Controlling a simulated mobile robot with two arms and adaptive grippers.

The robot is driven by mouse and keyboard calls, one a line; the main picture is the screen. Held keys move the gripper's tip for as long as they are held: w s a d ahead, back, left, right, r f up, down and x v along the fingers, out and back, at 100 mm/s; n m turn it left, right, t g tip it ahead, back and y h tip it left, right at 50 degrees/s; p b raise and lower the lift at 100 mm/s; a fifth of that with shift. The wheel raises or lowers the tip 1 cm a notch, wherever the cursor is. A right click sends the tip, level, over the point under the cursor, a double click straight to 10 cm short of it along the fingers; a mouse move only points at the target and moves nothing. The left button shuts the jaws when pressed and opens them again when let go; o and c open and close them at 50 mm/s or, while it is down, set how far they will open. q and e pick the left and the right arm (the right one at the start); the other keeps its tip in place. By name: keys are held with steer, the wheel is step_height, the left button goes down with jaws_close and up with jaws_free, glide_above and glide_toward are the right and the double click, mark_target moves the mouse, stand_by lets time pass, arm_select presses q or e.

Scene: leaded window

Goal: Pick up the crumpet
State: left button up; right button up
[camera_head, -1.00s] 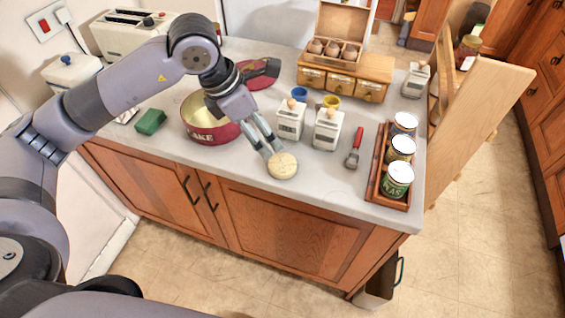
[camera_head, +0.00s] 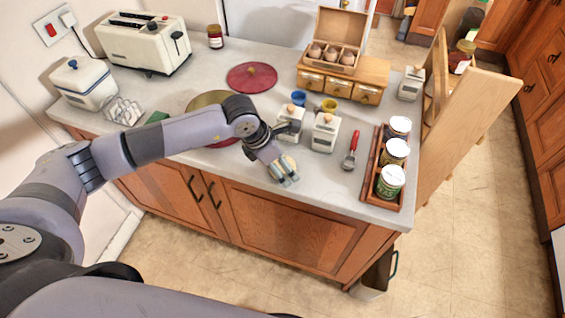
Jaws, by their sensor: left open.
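The crumpet (camera_head: 290,161) is a small, round, pale-beige piece on the worktop near its front edge. It is mostly hidden by my left gripper (camera_head: 285,179). My left gripper is open, and its fingers reach down over and around the crumpet's place. I cannot tell whether the fingers touch it. My right gripper is not in view.
Two white canisters (camera_head: 325,133) stand close behind the gripper. A red-handled tool (camera_head: 351,150) and a wooden tray (camera_head: 376,178) of tins lie to the right. My arm passes over the cake tin (camera_head: 207,100). A red lid (camera_head: 251,77) lies behind it.

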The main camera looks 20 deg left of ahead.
arm_select(q)
steer(key=shift+f, duration=0.15)
steer(key=c, duration=1.2)
